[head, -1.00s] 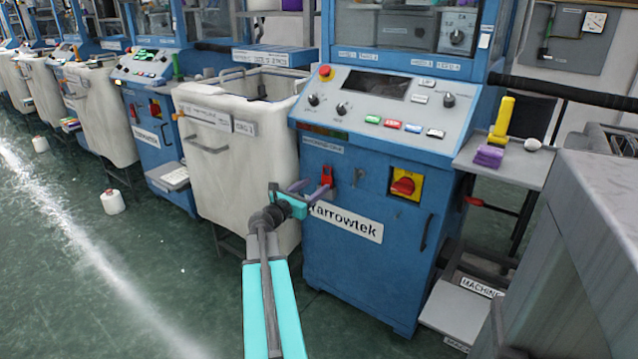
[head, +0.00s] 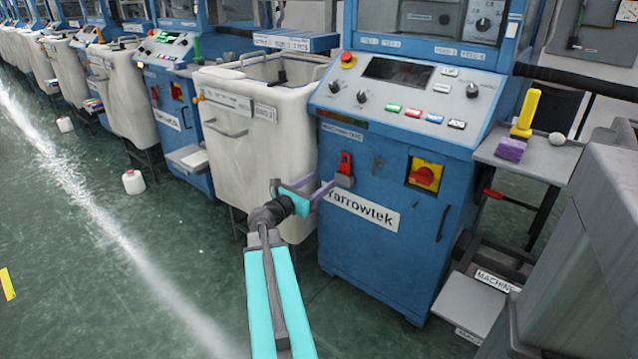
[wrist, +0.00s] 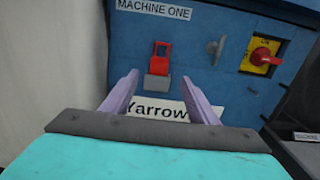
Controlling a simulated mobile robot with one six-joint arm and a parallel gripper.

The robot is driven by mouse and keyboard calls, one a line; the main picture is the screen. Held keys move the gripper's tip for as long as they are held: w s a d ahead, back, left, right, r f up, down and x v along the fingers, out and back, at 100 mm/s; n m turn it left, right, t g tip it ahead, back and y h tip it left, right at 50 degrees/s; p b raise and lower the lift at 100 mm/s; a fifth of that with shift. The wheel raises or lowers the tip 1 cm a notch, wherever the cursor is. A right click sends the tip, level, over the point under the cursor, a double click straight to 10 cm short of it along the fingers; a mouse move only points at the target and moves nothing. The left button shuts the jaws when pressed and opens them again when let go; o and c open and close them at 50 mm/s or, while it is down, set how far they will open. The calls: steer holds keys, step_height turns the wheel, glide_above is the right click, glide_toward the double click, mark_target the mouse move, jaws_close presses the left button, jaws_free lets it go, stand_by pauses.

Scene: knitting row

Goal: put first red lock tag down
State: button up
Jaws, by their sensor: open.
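A red lock tag (head: 345,164) is on the blue front panel of the nearest machine, above the Yarrowtek label. In the wrist view the red lock tag (wrist: 162,52) is upright, with a dark slot in its upper part, directly above a small grey block (wrist: 157,83) on the panel. My gripper (head: 318,187) is in front of the panel, just below and left of the tag in the head view. In the wrist view my gripper (wrist: 157,80) has its two purple fingers spread, with nothing between them. The tag is beyond the fingertips and appears apart from them.
A red rotary switch on a yellow plate (head: 425,174) is right of the tag. A white bin (head: 235,155) stands left of the machine. A grey side shelf (head: 550,160) holds a yellow tool (head: 526,112) and a purple block (head: 510,149). The green floor (head: 150,270) at left is mostly clear.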

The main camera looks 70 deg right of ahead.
stand_by(0.4)
steer(key=w+a+f+m+t+y, duration=0.1)
steer(key=w+a+f+m+y, duration=0.2)
steer(key=a+f, duration=0.7)
steer(key=w+a+f+m+t+y, duration=0.1)
steer(key=w+a+f+y, duration=0.3)
steer(key=a+f, duration=0.65)
steer(key=w+a+f+m+t+y, duration=0.1)
steer(key=w+a+f+m, duration=0.35)
steer(key=f, duration=0.85)
steer(key=s+a+f+m+y, duration=0.15)
steer(key=a+f, duration=0.25)
steer(key=a, duration=0.4)
steer(key=s+a+f+y, duration=0.15)
steer(key=a+f, duration=0.25)
steer(key=a, duration=0.4)
steer(key=a+f+m+y, duration=0.1)
steer(key=a+f+y, duration=0.1)
steer(key=a+f, duration=0.45)
steer(key=s+a+f+m+g+y, duration=0.1)
steer(key=s+a, duration=0.4)
steer(key=a, duration=0.5)
steer(key=s+a+f+m+g+y, duration=0.2)
steer(key=s+a, duration=0.4)
steer(key=a, duration=0.5)
steer(key=shift+f+m+y, duration=0.5)
steer(key=shift+f+y, duration=0.2)
steer(key=shift+f, duration=0.2)
steer(key=shift+s, duration=0.1)
